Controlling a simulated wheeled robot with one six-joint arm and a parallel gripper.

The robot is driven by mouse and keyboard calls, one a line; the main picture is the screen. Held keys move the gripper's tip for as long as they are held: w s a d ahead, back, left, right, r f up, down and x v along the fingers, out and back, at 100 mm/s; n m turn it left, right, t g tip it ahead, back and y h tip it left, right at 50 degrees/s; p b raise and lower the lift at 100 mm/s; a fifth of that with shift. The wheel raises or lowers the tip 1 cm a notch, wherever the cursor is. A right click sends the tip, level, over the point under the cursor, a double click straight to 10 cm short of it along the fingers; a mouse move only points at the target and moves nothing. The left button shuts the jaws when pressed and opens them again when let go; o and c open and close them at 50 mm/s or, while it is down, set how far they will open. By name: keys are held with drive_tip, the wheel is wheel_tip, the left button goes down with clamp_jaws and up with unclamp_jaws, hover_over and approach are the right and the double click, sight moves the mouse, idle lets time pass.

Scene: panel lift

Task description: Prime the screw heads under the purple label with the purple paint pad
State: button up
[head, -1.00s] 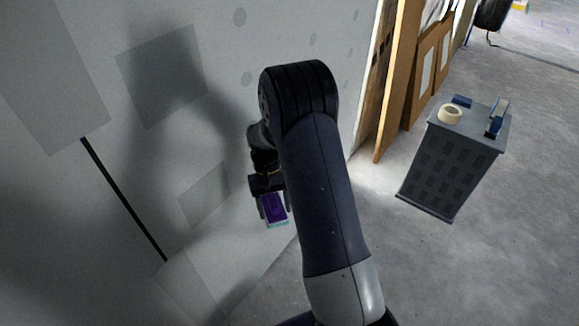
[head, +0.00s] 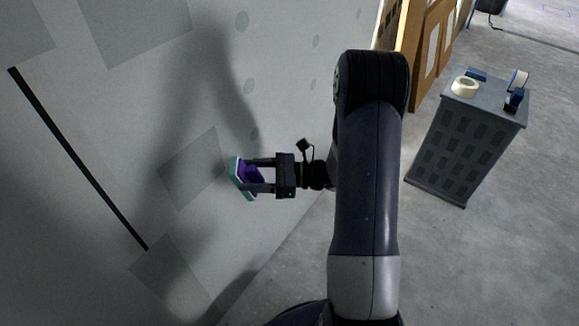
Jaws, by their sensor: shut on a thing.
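My gripper (head: 262,175) is shut on the purple paint pad (head: 248,172), which has a teal face turned left towards the wall. The pad is held out in front of the grey panel wall (head: 120,110). Whether it touches the wall cannot be told. No purple label and no screw heads can be made out in the head view. Several round grey spots (head: 249,88) and square grey patches (head: 190,165) show on the wall.
A grey cabinet (head: 465,150) stands on the right, with a roll of tape (head: 465,87) and blue items on top. Wooden boards (head: 425,60) lean at the back. A black strip (head: 75,155) runs down the wall at left. Concrete floor is clear around the cabinet.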

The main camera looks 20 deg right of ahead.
sight(246, 57)
drive_tip(key=w+d+m+t+h+b, duration=0.4)
drive_tip(key=d+m+t, duration=0.3)
drive_tip(key=d+t, duration=0.45)
drive_tip(key=shift+t, duration=0.65)
drive_tip(key=w+a, duration=0.4)
drive_tip(key=a, duration=0.1)
drive_tip(key=shift+w+f+p, duration=0.25)
drive_tip(key=shift+f+p, duration=0.1)
drive_tip(key=shift+p, duration=0.05)
drive_tip(key=shift+o, duration=1.2)
drive_tip(key=shift+d+f, duration=0.1)
drive_tip(key=shift+d, duration=0.1)
drive_tip(key=shift+s, duration=0.1)
drive_tip(key=c, duration=0.4)
drive_tip(key=shift+o, duration=0.2)
drive_tip(key=shift+w+a+b, duration=0.5)
drive_tip(key=shift+w+b, duration=0.2)
drive_tip(key=shift+b, duration=0.25)
drive_tip(key=shift+r+p, duration=7.85)
drive_tip(key=shift+r, duration=3.7)
